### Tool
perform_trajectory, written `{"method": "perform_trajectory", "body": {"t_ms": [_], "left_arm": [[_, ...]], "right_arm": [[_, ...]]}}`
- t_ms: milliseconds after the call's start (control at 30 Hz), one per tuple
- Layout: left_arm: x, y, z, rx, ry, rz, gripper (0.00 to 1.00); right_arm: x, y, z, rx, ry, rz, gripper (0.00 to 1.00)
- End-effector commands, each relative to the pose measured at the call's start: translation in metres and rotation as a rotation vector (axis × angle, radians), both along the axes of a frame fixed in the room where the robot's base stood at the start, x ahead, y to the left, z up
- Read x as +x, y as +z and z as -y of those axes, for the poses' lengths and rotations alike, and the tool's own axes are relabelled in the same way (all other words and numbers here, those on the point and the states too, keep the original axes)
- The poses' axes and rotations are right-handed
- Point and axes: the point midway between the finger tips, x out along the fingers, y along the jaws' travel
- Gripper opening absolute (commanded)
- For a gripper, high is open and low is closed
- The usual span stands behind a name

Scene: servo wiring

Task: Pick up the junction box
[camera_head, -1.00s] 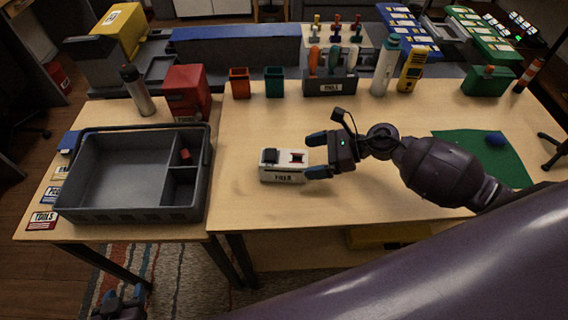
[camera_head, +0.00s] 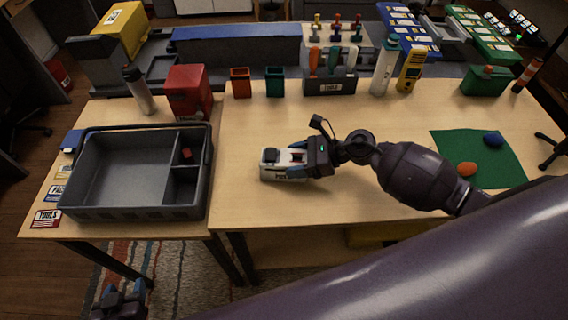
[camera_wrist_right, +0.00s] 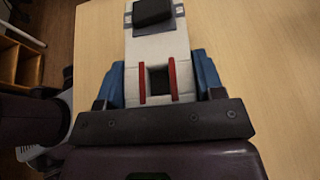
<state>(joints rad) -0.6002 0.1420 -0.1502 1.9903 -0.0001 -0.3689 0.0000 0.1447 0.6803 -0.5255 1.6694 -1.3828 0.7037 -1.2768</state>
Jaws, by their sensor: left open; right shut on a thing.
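The junction box (camera_head: 270,163) is a small white box with a dark block on top and a label on its front. It sits on the wooden table right of the grey tray. My right gripper (camera_head: 296,160) reaches it from the right and is shut on it. In the right wrist view the junction box (camera_wrist_right: 160,52) lies between the blue fingers of the right gripper (camera_wrist_right: 160,85), with two red strips around a dark opening. My left gripper (camera_head: 122,302) is low at the bottom left, off the table, open and apart from everything.
The grey tray (camera_head: 120,212) with compartments stands to the left and holds a small red piece (camera_head: 186,153). A tool rack (camera_head: 331,86), cups and bottles line the back. A green mat (camera_head: 505,165) with a blue and an orange object lies right. The table's front middle is clear.

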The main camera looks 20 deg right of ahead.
Motion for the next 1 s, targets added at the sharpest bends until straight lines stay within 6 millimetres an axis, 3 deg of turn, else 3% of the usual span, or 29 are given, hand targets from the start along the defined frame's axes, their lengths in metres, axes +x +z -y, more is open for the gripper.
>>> {"method": "perform_trajectory", "body": {"t_ms": [300,467,667,1000], "left_arm": [[0.0,0.0,0.0,0.001,0.0,-0.001,0.55],[-0.001,0.001,0.0,0.001,0.0,-0.002,0.55],[-0.001,0.006,0.0,0.001,0.0,-0.001,0.55],[-0.001,0.01,-0.001,0.001,0.0,0.0,0.55]], "right_arm": [[0.0,0.002,0.0,0.001,0.0,0.001,0.31],[0.001,0.015,0.0,0.0,0.002,0.004,0.31],[0.001,0.056,0.001,-0.003,0.004,0.009,0.31],[0.0,0.142,0.0,-0.002,0.003,0.007,0.31]]}}
